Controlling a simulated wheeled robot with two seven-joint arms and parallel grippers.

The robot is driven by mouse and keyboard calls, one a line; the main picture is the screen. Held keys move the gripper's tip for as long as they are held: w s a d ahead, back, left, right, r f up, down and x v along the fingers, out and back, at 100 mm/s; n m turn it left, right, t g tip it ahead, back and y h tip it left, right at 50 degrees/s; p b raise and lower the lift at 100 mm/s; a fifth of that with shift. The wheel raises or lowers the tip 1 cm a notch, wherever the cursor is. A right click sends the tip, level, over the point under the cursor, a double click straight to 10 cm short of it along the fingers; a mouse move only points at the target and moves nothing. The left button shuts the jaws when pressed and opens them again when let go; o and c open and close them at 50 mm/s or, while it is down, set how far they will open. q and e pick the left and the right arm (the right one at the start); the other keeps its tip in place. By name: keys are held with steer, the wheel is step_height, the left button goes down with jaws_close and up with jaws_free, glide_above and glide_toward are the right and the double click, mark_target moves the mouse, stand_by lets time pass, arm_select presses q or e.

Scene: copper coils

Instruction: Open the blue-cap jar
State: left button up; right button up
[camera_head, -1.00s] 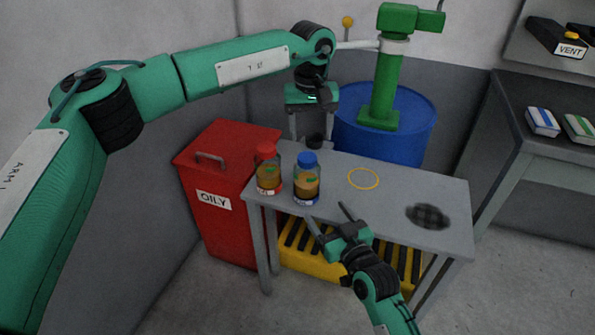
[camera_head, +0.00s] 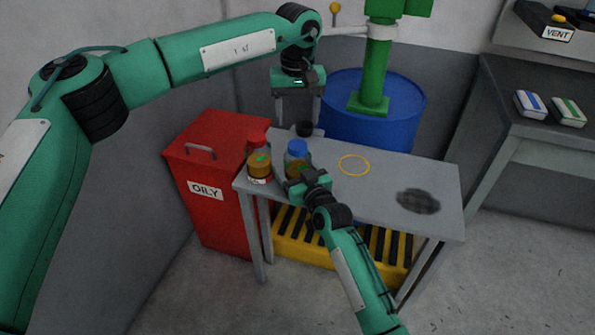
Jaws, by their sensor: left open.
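The blue-cap jar (camera_head: 297,158) stands upright near the left end of the grey table (camera_head: 375,195), with amber contents. My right gripper (camera_head: 294,180) is at the front of this jar, low on its body. It covers the jar's lower part, and its fingers are largely hidden, so I cannot tell if they touch or grip the glass. My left gripper (camera_head: 298,114) is open and points down behind the jars, above the table's back left edge.
A red-cap jar (camera_head: 259,160) stands close left of the blue-cap jar. A red OILY bin (camera_head: 212,165) is at the left, a blue drum (camera_head: 385,120) with a green pump (camera_head: 375,70) behind. A yellow ring (camera_head: 354,165) and dark patch (camera_head: 418,201) mark the otherwise clear tabletop.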

mark_target(298, 145)
steer(key=shift+w, duration=0.2)
arm_select(q)
steer(key=shift+f, duration=0.1)
arm_select(e)
jaws_close()
arm_select(q)
steer(key=shift+f, duration=3.95)
steer(key=c, duration=1)
